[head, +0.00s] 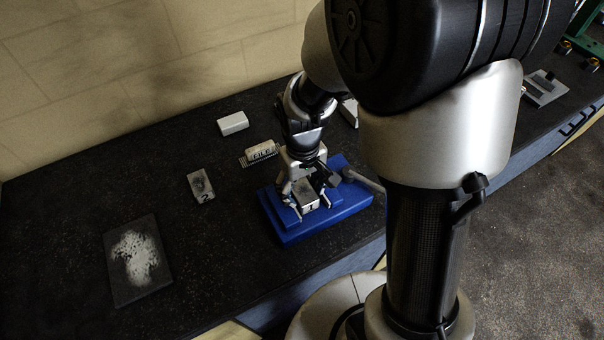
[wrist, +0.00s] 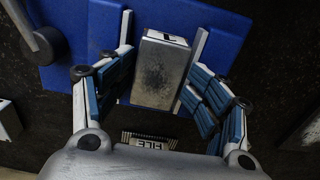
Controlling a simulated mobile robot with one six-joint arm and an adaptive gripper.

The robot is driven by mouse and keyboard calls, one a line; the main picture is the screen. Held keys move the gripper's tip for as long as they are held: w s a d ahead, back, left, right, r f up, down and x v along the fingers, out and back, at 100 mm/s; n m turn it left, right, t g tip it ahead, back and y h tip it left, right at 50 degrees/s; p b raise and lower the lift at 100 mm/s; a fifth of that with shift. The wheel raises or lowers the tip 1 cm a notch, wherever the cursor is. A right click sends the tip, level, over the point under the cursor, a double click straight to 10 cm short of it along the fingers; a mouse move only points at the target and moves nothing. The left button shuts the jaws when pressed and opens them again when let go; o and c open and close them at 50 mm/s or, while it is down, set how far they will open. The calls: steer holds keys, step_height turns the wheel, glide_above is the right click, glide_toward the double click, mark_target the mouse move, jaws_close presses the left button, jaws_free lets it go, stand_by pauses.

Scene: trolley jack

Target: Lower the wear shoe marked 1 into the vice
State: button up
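The wear shoe marked 1 (head: 308,194) is a grey block with a dark worn face, at the blue vice (head: 290,236). In the wrist view the shoe (wrist: 160,72) stands in front of the blue vice body (wrist: 215,25), with its 1 end towards the top of the picture. I cannot tell how deep it sits between the jaws. My gripper (head: 312,208) is over the vice with one finger on each side of the shoe. In the wrist view my gripper (wrist: 165,35) has its fingers spread, with narrow gaps beside the shoe.
The shoe marked 2 (head: 201,186) lies left of the vice. A block labelled FILE (head: 262,150) and a white block (head: 233,123) lie behind. A dark plate with a pale patch (head: 137,260) is at the left. The vice handle (head: 362,180) sticks out right.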

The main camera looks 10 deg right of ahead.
step_height(320, 180, up, 10)
steer(key=r, duration=0.1)
steer(key=s+d+r+m+t+b, duration=0.1)
steer(key=s+d+r+t, duration=0.1)
steer(key=s, duration=0.5)
steer(key=s+d+r+m+t+b, duration=0.2)
steer(key=s+r, duration=0.2)
steer(key=s, duration=0.3)
steer(key=shift+s+t, duration=0.3)
